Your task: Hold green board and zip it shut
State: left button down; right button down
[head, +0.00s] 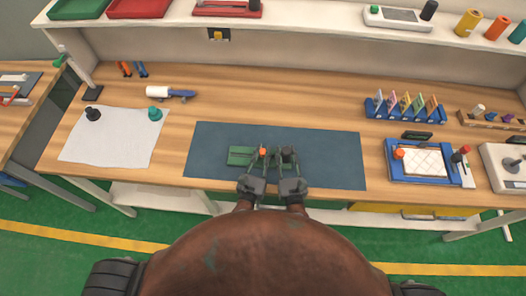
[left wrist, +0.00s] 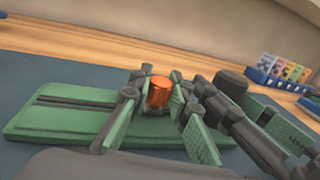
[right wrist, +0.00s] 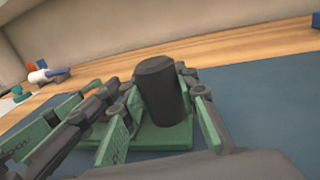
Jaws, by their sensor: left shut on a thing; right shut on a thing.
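The green board (head: 239,155) lies flat on the dark blue mat. It also shows in the left wrist view (left wrist: 62,118), with a long groove along it. My left gripper (head: 262,154) is over the board, shut on an orange knob (left wrist: 160,92), with a finger on each side. My right gripper (head: 288,157) is close beside it on the right, shut on an upright black post (right wrist: 161,90). The post stands on a green base (right wrist: 165,138); the grippers hide whether this joins the rest of the board.
The mat (head: 335,160) is bare around the board. A white cloth (head: 90,145) with a black and a teal piece lies left. A blue tray (head: 417,172) and a blue rack (head: 403,116) stand right. A shelf (head: 300,19) runs along the back.

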dwell(0.3)
pick_arm(q)
jog(key=a, duration=1.1)
jog(key=shift+a, duration=0.3)
pick_arm(e)
jog(key=shift+d+r, duration=0.1)
pick_arm(q)
jog(key=c, duration=1.8)
grip_release()
jog(key=shift+o, duration=0.2)
jog(key=s, duration=0.4)
jog(key=s+a, duration=0.1)
jog(key=s, duration=0.3)
jog(key=s+a, duration=0.1)
jog(key=s, duration=0.2)
jog(key=shift+s+a, duration=0.15)
jog(key=shift+s, duration=0.25)
